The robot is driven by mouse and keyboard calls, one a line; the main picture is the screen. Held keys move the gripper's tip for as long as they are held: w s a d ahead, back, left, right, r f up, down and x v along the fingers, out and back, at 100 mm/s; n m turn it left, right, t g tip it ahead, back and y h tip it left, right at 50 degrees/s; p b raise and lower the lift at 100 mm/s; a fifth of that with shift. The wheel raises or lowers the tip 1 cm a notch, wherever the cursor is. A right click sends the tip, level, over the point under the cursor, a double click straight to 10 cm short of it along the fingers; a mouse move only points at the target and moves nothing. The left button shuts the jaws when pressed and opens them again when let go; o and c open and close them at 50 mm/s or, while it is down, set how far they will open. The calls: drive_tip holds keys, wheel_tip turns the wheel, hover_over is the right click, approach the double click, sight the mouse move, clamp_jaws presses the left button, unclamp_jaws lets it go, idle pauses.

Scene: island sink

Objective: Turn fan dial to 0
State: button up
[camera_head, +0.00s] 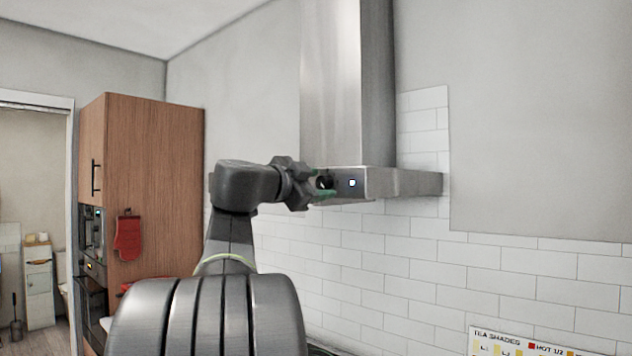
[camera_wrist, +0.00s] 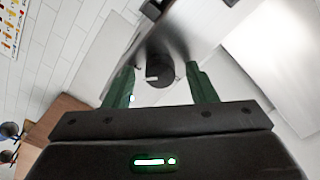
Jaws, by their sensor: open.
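The fan dial (camera_wrist: 160,71) is a round black knob with a short white mark pointing left in the wrist view. It sits on the front of the steel range hood (camera_head: 405,183). In the head view the dial (camera_head: 325,182) is partly hidden by my gripper (camera_head: 321,183). My gripper also shows in the wrist view (camera_wrist: 165,88), with its green fingers apart, one on each side of the dial. A gap shows between the dial and each finger, so the jaws are open and not closed on it.
A small lit square button (camera_head: 352,183) is on the hood right of the dial. The steel chimney (camera_head: 345,85) rises above. A wooden cabinet (camera_head: 150,190) with a red oven mitt (camera_head: 127,236) stands at left. White tiles (camera_head: 400,260) cover the wall below.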

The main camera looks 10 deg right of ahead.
drive_tip(key=c, duration=1)
drive_tip(key=shift+o, duration=0.2)
